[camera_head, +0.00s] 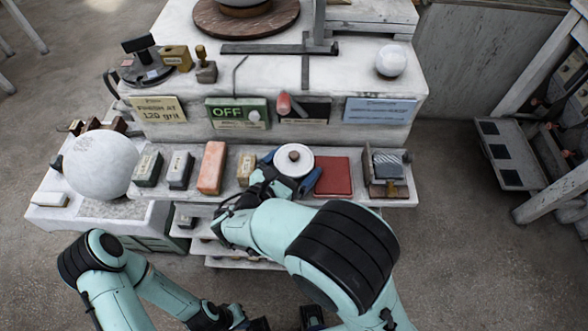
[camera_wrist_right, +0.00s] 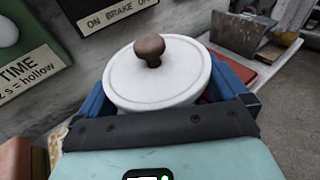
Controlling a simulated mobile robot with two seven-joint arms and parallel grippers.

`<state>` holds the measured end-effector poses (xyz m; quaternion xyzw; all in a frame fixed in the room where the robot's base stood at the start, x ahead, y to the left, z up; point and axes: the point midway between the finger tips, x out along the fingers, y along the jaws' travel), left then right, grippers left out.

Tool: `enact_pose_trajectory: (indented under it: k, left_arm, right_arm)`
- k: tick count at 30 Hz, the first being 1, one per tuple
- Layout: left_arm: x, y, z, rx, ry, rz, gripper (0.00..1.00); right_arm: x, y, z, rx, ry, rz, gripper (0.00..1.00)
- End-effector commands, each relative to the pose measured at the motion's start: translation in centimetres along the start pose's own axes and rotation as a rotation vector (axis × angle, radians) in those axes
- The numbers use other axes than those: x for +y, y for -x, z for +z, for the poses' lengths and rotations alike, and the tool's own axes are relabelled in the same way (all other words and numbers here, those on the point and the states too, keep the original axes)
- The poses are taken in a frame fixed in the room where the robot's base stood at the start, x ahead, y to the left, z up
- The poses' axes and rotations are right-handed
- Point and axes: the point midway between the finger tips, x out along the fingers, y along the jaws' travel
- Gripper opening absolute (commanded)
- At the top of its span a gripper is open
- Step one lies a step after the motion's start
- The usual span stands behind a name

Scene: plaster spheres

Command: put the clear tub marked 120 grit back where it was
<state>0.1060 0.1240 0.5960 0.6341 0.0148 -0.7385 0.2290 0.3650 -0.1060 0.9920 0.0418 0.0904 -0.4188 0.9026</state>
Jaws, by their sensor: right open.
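A round tub with a white lid and brown knob (camera_head: 294,157) stands on the shelf, left of a red pad. In the right wrist view the white-lidded tub (camera_wrist_right: 158,75) fills the middle. I see mostly its lid; no 120 grit label is readable on it, and I cannot tell if its walls are clear. My right gripper (camera_head: 290,174) is open, with its blue fingers on either side of the tub; the right wrist view shows these fingers (camera_wrist_right: 165,92) too. My left gripper (camera_head: 240,319) is low at the bottom edge, away from the shelf, its fingertips unclear.
The shelf (camera_head: 333,201) also holds an orange block (camera_head: 212,167), small labelled blocks (camera_head: 180,170), the red pad (camera_head: 334,177) and a metal holder (camera_head: 387,172). A large white sphere (camera_head: 100,164) is at left. A "FINISH AT 120 grit" sign (camera_head: 159,110) and a green OFF sign (camera_head: 237,113) stand behind.

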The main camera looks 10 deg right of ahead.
Motion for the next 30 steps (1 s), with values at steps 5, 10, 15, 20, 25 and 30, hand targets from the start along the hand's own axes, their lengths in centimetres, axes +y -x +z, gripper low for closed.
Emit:
enact_pose_trajectory:
  k: [5,10,15,20,25,30]
  left_arm:
    - [0.0,0.0,0.0,0.000,0.000,0.000,0.00]
    - [0.0,0.0,0.0,0.000,0.000,0.000,0.00]
    - [0.0,0.0,0.0,0.000,0.000,0.000,0.00]
    - [0.0,0.1,0.0,0.000,0.000,0.000,0.00]
    - [0.2,0.6,-0.1,0.003,-0.001,0.001,0.00]
    - [0.6,1.2,-0.3,0.006,-0.002,0.002,0.00]
  right_arm:
    - [0.0,0.0,0.0,0.000,-0.001,0.000,0.77]
    - [0.0,0.1,0.0,0.000,-0.001,0.000,0.49]
    - [0.0,0.1,0.1,0.000,-0.001,0.000,0.49]
    - [-0.1,0.5,0.6,0.001,-0.003,0.001,0.49]
    - [-0.2,1.0,2.7,0.001,-0.006,0.001,0.49]
    - [-0.2,1.5,5.6,0.001,-0.007,0.001,0.49]
